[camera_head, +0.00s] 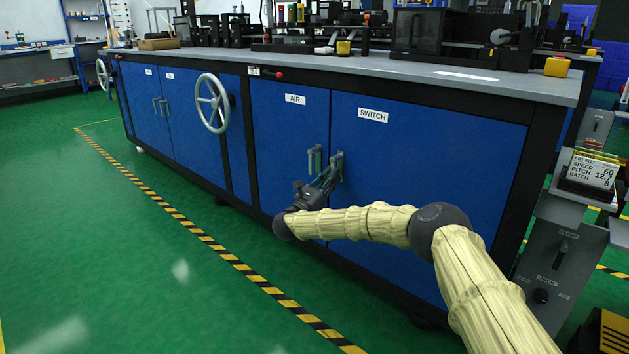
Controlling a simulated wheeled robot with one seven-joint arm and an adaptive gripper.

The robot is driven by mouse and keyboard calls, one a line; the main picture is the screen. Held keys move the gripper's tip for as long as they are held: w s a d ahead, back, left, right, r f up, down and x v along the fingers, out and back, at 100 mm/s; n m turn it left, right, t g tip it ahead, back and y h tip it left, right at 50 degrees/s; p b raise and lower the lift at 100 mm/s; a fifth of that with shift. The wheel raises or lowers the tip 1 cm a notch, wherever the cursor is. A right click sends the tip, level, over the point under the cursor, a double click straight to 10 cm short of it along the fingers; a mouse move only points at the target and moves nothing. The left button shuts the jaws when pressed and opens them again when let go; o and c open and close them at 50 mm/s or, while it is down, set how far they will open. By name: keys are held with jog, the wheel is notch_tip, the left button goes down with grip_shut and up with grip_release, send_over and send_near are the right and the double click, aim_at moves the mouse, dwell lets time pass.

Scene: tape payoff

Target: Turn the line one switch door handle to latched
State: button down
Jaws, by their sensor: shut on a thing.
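The switch door (425,185) is a blue cabinet panel with a white SWITCH label (373,115). Its grey handle (338,165) is at the door's left edge. My gripper (333,177) reaches up to it from the lower left and is shut on the handle, hiding its lower part. The handle looks roughly upright, but I cannot tell its exact turn. The door looks closed, flush with the cabinet front.
The blue AIR door (288,150) is just left, its upright handle (314,160) close beside my gripper. A grey handwheel (212,103) sticks out further left. A grey control post (555,262) stands at the right. The green floor (150,260) in front is clear.

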jog(key=shift+a, duration=0.1)
jog(key=shift+w, duration=0.1)
dwell(0.3)
jog(key=c, duration=1.4)
grip_release()
jog(key=shift+c, duration=0.2)
jog(key=v, duration=1.2)
jog(key=shift+f, duration=0.1)
